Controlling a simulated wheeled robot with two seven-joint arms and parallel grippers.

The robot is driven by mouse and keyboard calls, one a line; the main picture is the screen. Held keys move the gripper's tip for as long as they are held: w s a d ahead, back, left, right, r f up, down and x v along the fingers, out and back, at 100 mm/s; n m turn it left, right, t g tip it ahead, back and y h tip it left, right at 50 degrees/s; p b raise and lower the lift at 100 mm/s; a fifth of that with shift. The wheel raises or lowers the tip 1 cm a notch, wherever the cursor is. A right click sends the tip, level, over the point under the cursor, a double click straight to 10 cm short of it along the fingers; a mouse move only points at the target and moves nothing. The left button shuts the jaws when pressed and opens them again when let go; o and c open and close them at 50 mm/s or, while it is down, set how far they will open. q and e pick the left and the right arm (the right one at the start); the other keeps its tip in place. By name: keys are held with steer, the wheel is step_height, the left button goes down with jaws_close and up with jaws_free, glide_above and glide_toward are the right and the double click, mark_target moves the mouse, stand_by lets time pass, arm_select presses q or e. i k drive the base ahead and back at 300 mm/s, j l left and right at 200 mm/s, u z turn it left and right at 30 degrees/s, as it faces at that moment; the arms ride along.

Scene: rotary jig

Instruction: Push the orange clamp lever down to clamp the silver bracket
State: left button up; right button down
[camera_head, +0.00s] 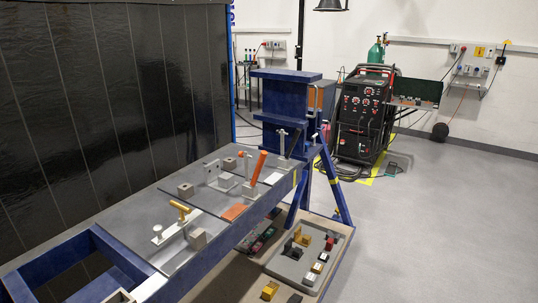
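The orange clamp lever (259,166) stands raised and slightly tilted on the far part of the grey jig plate. Its lower end meets a small metal clamp base (250,190). A silver bracket (213,172) appears to stand just left of this clamp, upright on the plate; the exact contact between them is too small to tell. Neither of my grippers shows in the head view.
The jig plate (155,200) sits on a blue frame. A yellow-orange handle (180,207) and grey blocks (197,238) stand nearer. An orange patch (233,212) lies on the plate's right edge. A grey tray (285,268) with several small parts is lower right. Floor to the right is clear.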

mark_target(261, 160)
steer(key=i+l+u, duration=0.4)
steer(key=l, duration=0.2)
steer(key=i+l+u, duration=0.2)
steer(key=l+u, duration=0.2)
steer(key=l, duration=0.25)
